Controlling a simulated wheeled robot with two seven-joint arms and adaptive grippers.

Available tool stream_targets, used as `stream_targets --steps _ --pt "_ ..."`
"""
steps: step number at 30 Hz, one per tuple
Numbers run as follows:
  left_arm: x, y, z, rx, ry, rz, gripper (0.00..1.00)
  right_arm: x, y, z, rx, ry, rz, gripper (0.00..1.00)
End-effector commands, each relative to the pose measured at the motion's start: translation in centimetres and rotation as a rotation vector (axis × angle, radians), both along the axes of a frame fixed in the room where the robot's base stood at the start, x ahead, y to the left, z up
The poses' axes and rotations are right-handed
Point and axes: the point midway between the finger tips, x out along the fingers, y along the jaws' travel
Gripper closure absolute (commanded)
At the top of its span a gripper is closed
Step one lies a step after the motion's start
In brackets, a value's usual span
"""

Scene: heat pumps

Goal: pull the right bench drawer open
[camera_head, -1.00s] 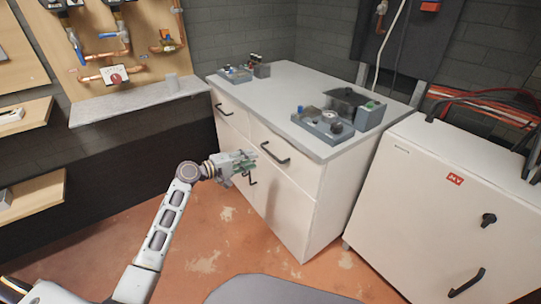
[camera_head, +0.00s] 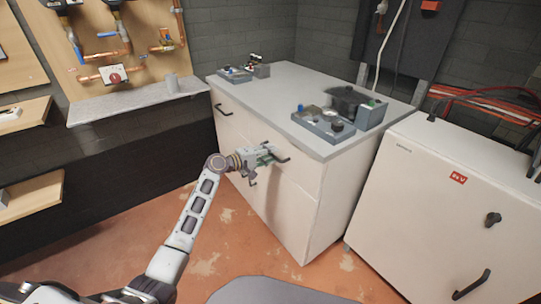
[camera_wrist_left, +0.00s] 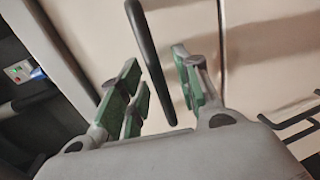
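The right bench drawer is the white front (camera_head: 293,168) under the right part of the grey bench top, and it looks closed. Its black bar handle (camera_head: 279,154) is partly hidden by my left gripper (camera_head: 266,157), which is at it. In the left wrist view the dark handle (camera_wrist_left: 150,60) runs lengthwise between the green-padded fingers of my left gripper (camera_wrist_left: 160,88). The fingers stand apart, with visible gaps to the handle, so the gripper is open. My right gripper is not in view.
The left drawer has its own black handle (camera_head: 222,109). Small devices (camera_head: 335,120) stand on the bench top (camera_head: 290,88). A white cabinet (camera_head: 430,200) with black handles stands to the right. The floor (camera_head: 235,240) in front of the bench is clear.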

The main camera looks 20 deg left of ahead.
Motion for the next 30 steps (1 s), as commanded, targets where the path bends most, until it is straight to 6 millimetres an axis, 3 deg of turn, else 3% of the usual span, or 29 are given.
stream_targets --steps 14,22,30 --pt "0.56 -0.43 -0.1 0.001 -0.001 0.001 0.67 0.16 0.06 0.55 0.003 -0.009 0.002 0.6" --pt "0.55 -0.41 -0.1 0.001 -0.001 0.001 1.0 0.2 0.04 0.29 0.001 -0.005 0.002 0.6" --pt "0.54 -0.39 -0.13 0.002 0.0 0.001 1.0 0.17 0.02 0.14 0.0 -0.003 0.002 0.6"
